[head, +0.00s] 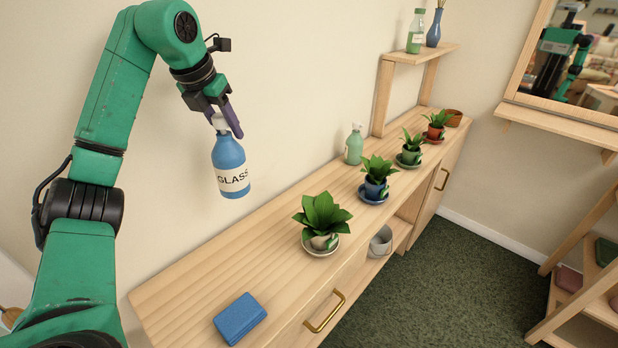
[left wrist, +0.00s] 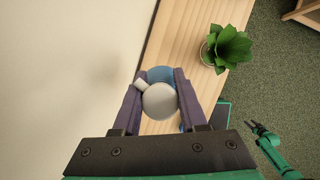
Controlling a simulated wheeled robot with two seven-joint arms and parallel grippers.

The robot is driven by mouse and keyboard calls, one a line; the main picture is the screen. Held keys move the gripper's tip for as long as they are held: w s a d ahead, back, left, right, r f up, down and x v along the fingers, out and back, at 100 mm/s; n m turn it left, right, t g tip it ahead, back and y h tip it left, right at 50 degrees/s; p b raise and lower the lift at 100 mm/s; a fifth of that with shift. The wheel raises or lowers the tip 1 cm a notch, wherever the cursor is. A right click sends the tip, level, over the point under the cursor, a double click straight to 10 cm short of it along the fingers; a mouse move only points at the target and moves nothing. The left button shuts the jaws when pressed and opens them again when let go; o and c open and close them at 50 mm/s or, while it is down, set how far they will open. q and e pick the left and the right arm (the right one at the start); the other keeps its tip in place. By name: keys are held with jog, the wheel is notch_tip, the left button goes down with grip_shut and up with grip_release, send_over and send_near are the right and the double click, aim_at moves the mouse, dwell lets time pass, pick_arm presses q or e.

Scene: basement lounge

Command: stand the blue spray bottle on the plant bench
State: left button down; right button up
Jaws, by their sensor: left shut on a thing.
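The blue spray bottle (head: 229,165) has a white label reading GLASS and a pale top. My left gripper (head: 226,120) is shut on it near its top and holds it nearly upright in the air. In the left wrist view the bottle's pale top (left wrist: 160,101) sits between the two purple fingers of my left gripper (left wrist: 157,95). The plant bench (head: 185,290) is a long wooden cabinet along the wall. The bottle appears above the bench's back left part, with its base apart from the top.
A blue block-like item (head: 240,318) lies at the bench's near end. A leafy plant (head: 322,215) in a pot stands right of the bottle, with several more potted plants beyond. A green bottle (head: 354,145) stands by the wall. Bench top between block and first plant is clear.

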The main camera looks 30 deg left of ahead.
aim_at(222, 175)
pick_arm(q)
jog(key=shift+f, duration=0.1)
notch_tip(222, 175, down, 20)
jog(key=b, duration=0.6)
jog(key=shift+r, duration=0.2)
jog(key=shift+d, duration=0.1)
jog(key=shift+c, duration=2.2)
grip_release()
jog(key=shift+s+f, duration=0.1)
jog(key=p+v, duration=0.1)
jog(key=v, duration=1.1)
jog(key=shift+d, duration=0.1)
